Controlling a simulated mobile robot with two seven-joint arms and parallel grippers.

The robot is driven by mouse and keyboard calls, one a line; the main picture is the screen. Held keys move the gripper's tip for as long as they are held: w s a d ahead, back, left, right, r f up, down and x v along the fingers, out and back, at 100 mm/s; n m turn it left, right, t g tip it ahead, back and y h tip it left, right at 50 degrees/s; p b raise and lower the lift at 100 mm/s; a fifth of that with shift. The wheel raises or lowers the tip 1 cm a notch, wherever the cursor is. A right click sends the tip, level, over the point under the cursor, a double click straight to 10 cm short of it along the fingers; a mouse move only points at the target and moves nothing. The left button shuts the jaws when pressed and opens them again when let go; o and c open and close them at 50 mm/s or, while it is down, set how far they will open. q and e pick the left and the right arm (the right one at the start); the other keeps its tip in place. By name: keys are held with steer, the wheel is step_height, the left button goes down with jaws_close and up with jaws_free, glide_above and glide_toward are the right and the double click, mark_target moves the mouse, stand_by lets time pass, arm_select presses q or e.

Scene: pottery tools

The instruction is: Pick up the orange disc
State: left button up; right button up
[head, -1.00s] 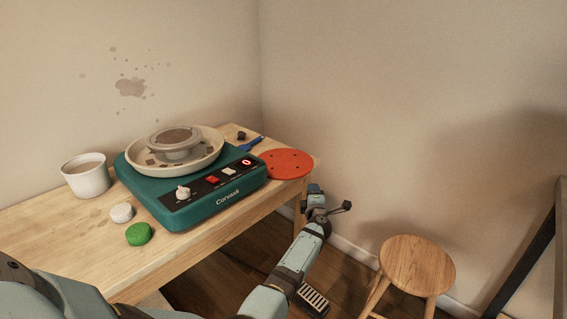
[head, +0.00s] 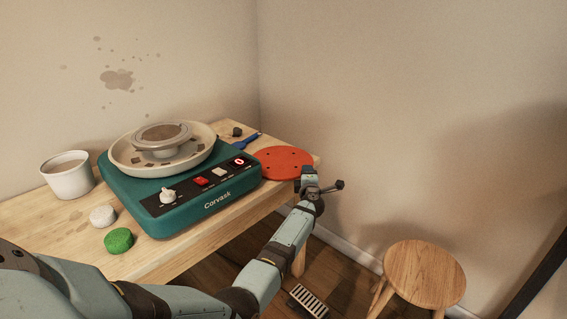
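The orange disc (head: 280,160) is a flat, round, red-orange plate with small dark holes. It lies at the far right end of the wooden table (head: 150,262), just right of the teal pottery wheel (head: 215,203). Its right edge reaches to about the table's end. My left gripper (head: 322,181) is at the disc's near right edge in the head view, by the table's corner. Its fingers are spread apart with nothing between them. I cannot tell whether it touches the disc. My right gripper is not in view.
On the table are a white cup (head: 68,177), a white lump (head: 102,216), a green sponge-like piece (head: 118,240), a blue-handled tool (head: 245,141) and a dark small block (head: 237,131). A wooden stool (head: 424,272) and a floor pedal (head: 308,300) stand to the right below.

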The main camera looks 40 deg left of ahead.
arm_select(q)
steer(key=shift+x, duration=0.85)
steer(key=shift+s+d+r, duration=0.1)
steer(key=shift+d+r, duration=0.05)
steer(key=shift+c, duration=0.6)
jaws_close()
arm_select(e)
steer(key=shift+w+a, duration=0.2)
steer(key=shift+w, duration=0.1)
